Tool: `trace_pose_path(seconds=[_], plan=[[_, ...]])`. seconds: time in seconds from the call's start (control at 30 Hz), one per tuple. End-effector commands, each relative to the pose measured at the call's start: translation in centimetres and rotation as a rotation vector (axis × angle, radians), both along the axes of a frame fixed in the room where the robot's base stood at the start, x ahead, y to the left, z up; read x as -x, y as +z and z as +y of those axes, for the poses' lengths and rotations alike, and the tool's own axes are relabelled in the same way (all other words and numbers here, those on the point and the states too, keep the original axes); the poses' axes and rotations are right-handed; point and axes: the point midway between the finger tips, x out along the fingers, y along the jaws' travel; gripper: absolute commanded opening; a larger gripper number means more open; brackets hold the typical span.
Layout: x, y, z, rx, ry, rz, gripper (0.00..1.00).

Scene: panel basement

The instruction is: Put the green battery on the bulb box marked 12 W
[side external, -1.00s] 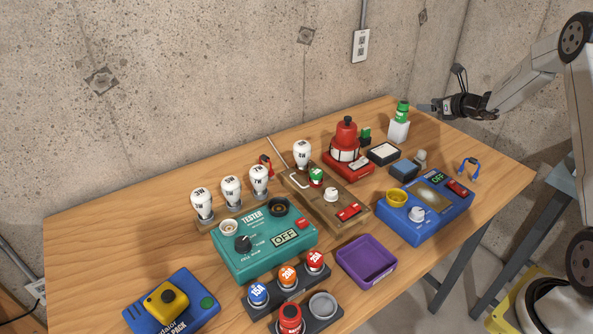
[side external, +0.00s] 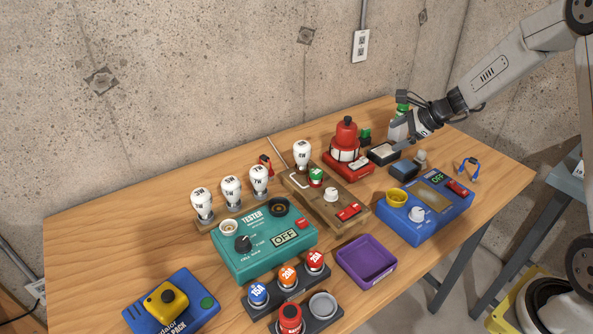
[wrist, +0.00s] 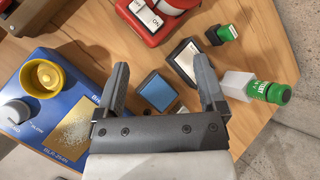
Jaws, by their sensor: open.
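My gripper (side external: 408,138) is open and empty above the back right of the table. In the wrist view its fingers (wrist: 161,78) spread on either side of a small blue-topped box (wrist: 157,92), which lies below them. A dark box with a cream top (wrist: 186,60) lies beside it, partly behind the right finger. No 12 W mark is readable on either box. A small green block with a black end (wrist: 228,33), which looks like the green battery, also stands behind the dark box in the side view (side external: 366,134).
A white container with a green top (wrist: 262,91) stands right of the boxes. A red lantern (side external: 346,142) and a blue device with a yellow cup (side external: 440,213) flank the area. A wooden board (side external: 325,203), tester (side external: 262,243) and purple tray (side external: 366,262) lie left and nearer.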

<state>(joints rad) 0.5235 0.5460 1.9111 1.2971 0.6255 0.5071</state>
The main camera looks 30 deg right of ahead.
Motion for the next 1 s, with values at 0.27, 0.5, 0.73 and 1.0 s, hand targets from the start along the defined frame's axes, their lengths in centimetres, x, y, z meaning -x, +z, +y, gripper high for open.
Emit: trace_pose_path(seconds=[0.27,0.5,0.73,1.0], plan=[[5.9,-0.4,8.0,0.348,0.535,0.072,0.90],[11.4,-0.6,12.3,0.639,1.012,0.073,0.90],[16.2,-0.6,14.8,0.905,1.472,0.020,0.90],[19.5,-0.5,16.1,1.102,1.825,-0.054,0.90]])
